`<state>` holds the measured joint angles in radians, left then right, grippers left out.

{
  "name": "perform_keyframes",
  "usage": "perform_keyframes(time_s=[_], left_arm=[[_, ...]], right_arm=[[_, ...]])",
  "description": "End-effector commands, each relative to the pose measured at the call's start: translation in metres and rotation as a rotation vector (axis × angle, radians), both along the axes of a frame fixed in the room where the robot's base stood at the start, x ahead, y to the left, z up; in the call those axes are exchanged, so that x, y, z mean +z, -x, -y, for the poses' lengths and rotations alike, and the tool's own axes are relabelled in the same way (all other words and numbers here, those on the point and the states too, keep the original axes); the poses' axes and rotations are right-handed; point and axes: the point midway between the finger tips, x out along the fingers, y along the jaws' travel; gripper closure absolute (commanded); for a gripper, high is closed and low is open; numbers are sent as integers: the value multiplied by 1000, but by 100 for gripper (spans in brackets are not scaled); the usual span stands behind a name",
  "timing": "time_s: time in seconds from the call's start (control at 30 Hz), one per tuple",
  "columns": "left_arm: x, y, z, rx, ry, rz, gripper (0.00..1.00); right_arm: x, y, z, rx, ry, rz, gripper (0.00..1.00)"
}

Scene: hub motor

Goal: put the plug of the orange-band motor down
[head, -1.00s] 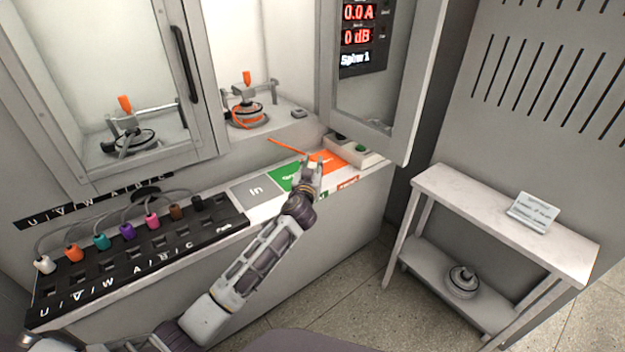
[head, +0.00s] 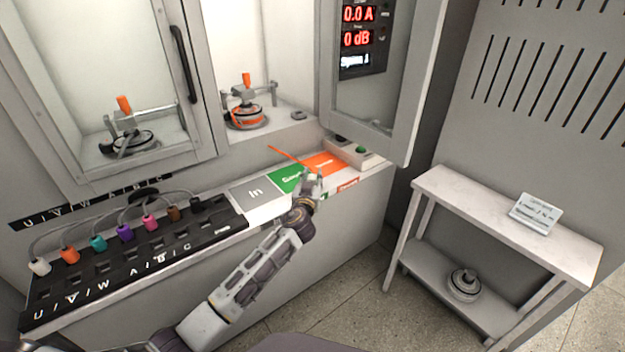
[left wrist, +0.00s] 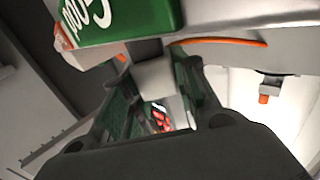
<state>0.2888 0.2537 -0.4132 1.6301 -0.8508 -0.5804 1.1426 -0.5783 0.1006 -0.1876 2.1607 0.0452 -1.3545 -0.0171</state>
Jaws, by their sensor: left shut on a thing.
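My left gripper (head: 308,183) hangs over the front edge of the bench, by the green and orange marked areas. It is shut on the pale plug (left wrist: 157,82), which shows between the fingers in the left wrist view. The fingers mostly hide the plug in the head view. An orange cable (head: 290,157) runs from near the gripper back toward the bay; it also shows in the left wrist view (left wrist: 225,41). The orange-band motor (head: 246,116) sits clamped in the right bay. I cannot tell whether the plug touches the bench. My right gripper is not in view.
A grey "In" area (head: 256,193), a green area (head: 287,179) and an orange area (head: 325,163) lie along the bench. A black socket panel (head: 130,260) with several coloured plugs is at left. A button box (head: 362,153) is at right. A side table (head: 470,196) stands apart.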

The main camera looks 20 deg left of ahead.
Motion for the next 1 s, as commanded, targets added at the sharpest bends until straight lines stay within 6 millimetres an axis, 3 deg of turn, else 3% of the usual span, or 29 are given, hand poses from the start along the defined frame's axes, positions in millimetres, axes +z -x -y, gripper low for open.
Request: perform_keyframes(time_s=[0.37,0.4,0.57,1.0], left_arm=[[-2,0,0,0,0,0,100],[-2,0,0,0,0,0,69],[-2,0,0,0,0,0,50],[0,0,0,0,0,0,50]], right_arm=[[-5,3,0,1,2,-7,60],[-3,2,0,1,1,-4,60],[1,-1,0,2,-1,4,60],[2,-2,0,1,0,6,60]])
